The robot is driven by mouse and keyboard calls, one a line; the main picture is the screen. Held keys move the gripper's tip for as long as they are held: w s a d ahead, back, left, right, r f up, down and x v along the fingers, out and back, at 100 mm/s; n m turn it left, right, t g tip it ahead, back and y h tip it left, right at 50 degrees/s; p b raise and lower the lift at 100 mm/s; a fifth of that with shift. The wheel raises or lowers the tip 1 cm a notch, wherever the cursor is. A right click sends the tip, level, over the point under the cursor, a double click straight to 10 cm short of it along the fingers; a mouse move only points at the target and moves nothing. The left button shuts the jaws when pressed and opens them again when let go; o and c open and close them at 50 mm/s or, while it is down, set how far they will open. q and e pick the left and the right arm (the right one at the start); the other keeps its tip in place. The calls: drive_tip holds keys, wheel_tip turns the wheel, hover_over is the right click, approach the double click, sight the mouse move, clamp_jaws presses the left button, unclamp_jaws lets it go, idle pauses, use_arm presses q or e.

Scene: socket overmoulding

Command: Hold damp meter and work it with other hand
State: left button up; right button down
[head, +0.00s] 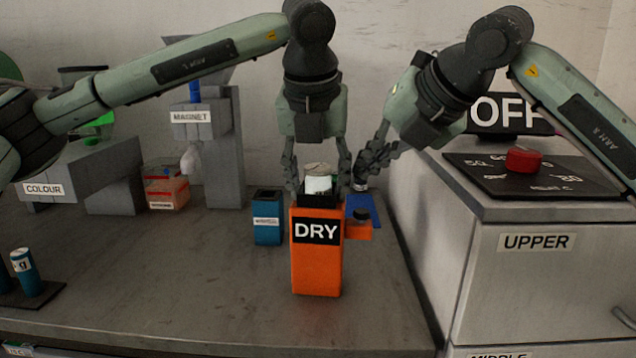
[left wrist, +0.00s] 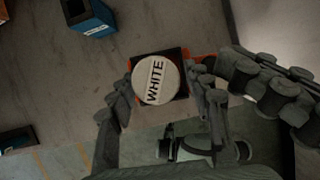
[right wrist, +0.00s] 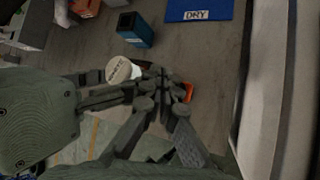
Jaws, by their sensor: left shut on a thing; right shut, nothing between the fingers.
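The damp meter (head: 316,270) is an upright orange box with a black "DRY" panel on its front. A pot with a white lid (head: 319,184) sits in its black top; the lid reads "WHITE" in the left wrist view (left wrist: 157,80). A small orange ledge (head: 357,232) with a dark round knob (head: 361,215) sticks out on the meter's right side. My left gripper (head: 318,190) points down with its fingers on both sides of the meter's top, shut on it. My right gripper (head: 362,180) is shut and empty just above the ledge; contact with the knob is not visible.
A blue box (head: 267,220) stands left of the meter. A blue mat (right wrist: 198,10) marked "DRY" lies behind. The steel cabinet (head: 520,290) with a red dial (head: 524,159) closes off the right.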

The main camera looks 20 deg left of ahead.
use_arm(q)
drive_tip(key=o, duration=1.4)
drive_tip(key=shift+r, duration=0.1)
